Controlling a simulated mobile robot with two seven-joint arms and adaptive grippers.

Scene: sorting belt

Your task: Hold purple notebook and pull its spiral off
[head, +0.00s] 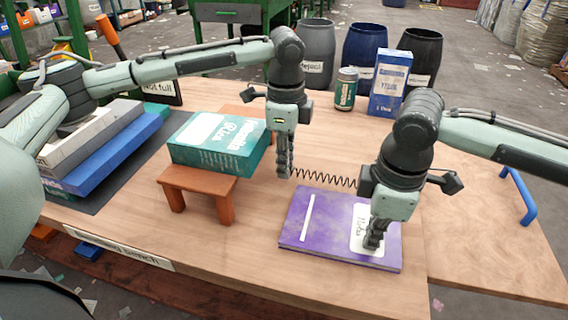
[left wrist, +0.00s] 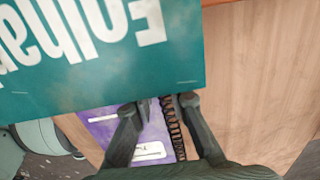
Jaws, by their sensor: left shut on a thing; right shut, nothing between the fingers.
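The purple notebook (head: 322,222) lies flat on the bench, with a white strip and a white label on its cover. My right gripper (head: 374,242) is shut and empty, with its fingertips down at the cover's right part beside the label. My left gripper (head: 285,172) is shut on one end of the dark spiral (head: 322,179). The spiral runs right from it along the notebook's far edge; my right arm hides its other end. Whether it still touches the notebook I cannot tell. In the left wrist view the spiral (left wrist: 172,125) shows between the fingers (left wrist: 166,102), beside the notebook (left wrist: 100,127).
A teal box (head: 217,145) on a small orange-brown stand (head: 197,182) is close left of my left gripper. Stacked books (head: 98,145) lie far left. A green can (head: 346,90) and a blue carton (head: 390,83) stand behind.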

